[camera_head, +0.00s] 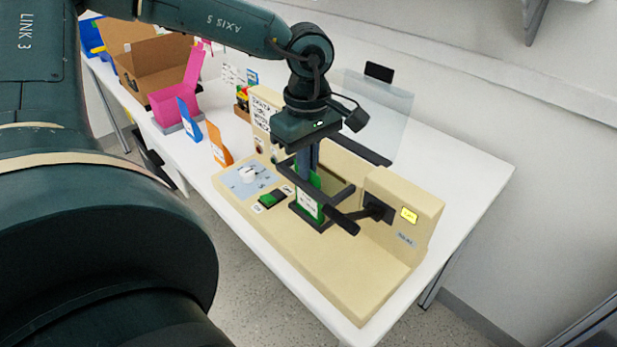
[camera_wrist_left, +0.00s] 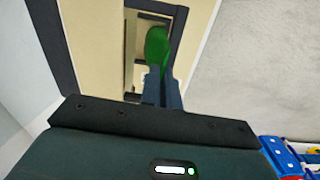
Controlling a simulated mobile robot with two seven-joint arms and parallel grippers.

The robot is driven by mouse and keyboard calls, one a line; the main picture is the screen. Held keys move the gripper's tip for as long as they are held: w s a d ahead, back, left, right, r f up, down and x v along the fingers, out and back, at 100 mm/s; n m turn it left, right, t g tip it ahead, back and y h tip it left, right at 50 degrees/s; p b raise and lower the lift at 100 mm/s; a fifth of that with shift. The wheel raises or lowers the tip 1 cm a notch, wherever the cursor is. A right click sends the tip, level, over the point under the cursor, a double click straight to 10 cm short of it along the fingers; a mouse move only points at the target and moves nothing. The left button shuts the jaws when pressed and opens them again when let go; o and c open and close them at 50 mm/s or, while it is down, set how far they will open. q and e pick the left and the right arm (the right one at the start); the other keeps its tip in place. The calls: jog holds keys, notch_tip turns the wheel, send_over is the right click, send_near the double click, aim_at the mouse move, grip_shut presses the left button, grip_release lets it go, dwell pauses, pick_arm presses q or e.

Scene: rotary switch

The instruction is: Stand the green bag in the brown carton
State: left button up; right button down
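The green bag (camera_head: 307,200), with a white label, stands upright in a black-framed slot on the beige machine (camera_head: 340,270). My left gripper (camera_head: 308,168) comes down from above, its two fingers close together at the bag's top. In the left wrist view the fingers (camera_wrist_left: 162,92) are nearly together with the green bag (camera_wrist_left: 157,45) between their tips; they look shut on it. The bag's lower part is partly hidden by the black frame and lever. The brown carton (camera_head: 165,65) stands open at the far left of the table. My right gripper is not in view.
A pink box (camera_head: 175,100), a blue card (camera_head: 189,120) and an orange card (camera_head: 218,143) stand between the carton and the machine. A clear panel (camera_head: 385,115) rises behind the slot. A black lever (camera_head: 345,222) sticks out beside the bag. White table (camera_head: 480,165) is bare at right.

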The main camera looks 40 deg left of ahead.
pick_arm(q)
grip_shut()
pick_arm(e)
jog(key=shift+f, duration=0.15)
